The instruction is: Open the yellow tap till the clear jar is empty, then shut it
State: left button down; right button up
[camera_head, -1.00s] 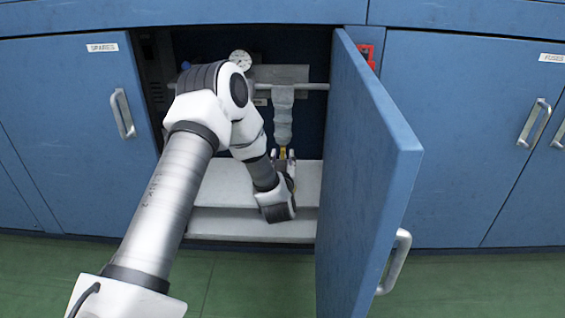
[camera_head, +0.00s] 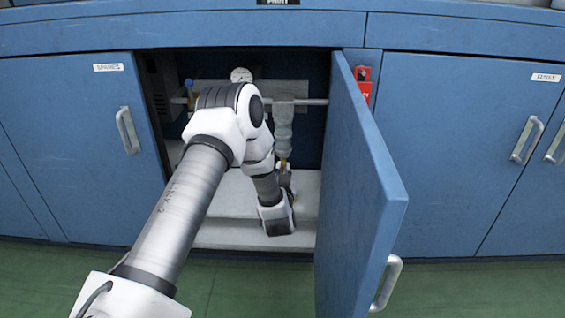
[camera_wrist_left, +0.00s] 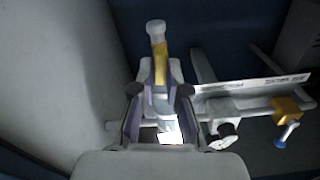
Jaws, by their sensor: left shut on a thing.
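The clear jar (camera_head: 283,135) hangs below a pipe inside the open cabinet and looks greyish; its liquid level cannot be told. The yellow tap (camera_head: 283,162) is at its lower end, just above my left gripper (camera_head: 286,174). In the left wrist view the yellow tap (camera_wrist_left: 161,64) sits between the fingertips of my left gripper (camera_wrist_left: 160,78), which is shut on it. A grey end piece (camera_wrist_left: 155,30) sticks out past the tap. Whether the tap is open or shut cannot be told. My right gripper is not in view.
The open blue door (camera_head: 358,190) stands close on the right of my arm. A pale shelf (camera_head: 235,195) lies below the jar. A round gauge (camera_head: 241,75) and a blue-tipped lever (camera_wrist_left: 280,144) are along the pipe. A red fixture (camera_head: 363,88) is behind the door's top.

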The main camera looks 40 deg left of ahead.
pick_arm(q)
jog(key=m+p, duration=1)
jog(key=p, duration=0.4)
jog(key=shift+d+r+m, duration=0.1)
jog(key=shift+d+m, duration=0.05)
jog(key=shift+m, duration=0.25)
jog(key=shift+f+m+p, duration=0.15)
jog(key=shift+m+p, duration=0.7)
jog(key=shift+m, duration=0.35)
jog(key=shift+f+m+p, duration=0.15)
jog(key=shift+m+p, duration=0.65)
jog(key=shift+m, duration=0.4)
jog(key=c, duration=1.2)
grip_release()
